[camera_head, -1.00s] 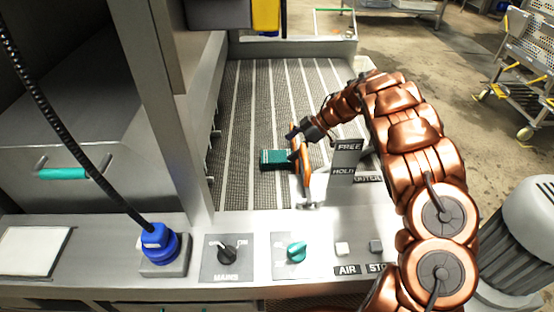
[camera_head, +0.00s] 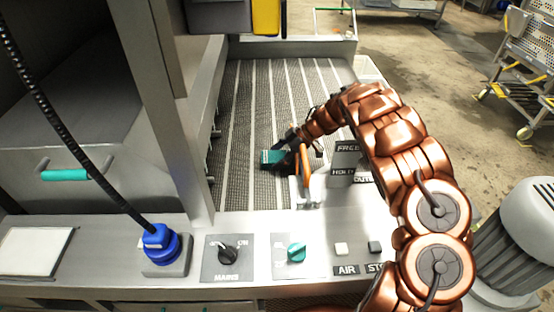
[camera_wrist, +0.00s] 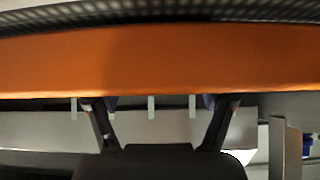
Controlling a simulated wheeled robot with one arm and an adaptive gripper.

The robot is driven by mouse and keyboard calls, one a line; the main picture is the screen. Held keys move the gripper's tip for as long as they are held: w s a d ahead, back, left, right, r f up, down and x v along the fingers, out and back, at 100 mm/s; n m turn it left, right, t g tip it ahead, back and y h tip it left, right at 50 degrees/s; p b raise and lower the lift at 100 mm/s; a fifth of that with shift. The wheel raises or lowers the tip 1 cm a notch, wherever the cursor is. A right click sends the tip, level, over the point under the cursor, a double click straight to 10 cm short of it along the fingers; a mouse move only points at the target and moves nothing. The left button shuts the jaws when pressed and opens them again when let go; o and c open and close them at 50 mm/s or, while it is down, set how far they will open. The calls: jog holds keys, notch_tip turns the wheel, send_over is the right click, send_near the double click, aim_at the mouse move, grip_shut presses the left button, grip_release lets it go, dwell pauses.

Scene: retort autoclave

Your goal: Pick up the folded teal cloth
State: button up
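The folded teal cloth (camera_head: 271,156) lies on the ribbed mesh conveyor, left of an orange curved handle (camera_head: 305,160). My gripper (camera_head: 283,148) reaches in from the right, with its dark fingers at the right side of the cloth. They partly cover it; I cannot tell whether they touch it. In the wrist view the fingers (camera_wrist: 162,104) are spread apart. A wide orange band (camera_wrist: 160,58) crosses that view and hides the fingertips. The cloth cannot be made out there.
The handle stands close beside my gripper, by the FREE/HOLD sign plates (camera_head: 345,156). A metal post (camera_head: 165,110) rises left of the conveyor (camera_head: 250,95). The conveyor's far part is clear.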

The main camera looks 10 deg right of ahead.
jog(key=c, duration=0.7)
jog(key=shift+r, duration=0.15)
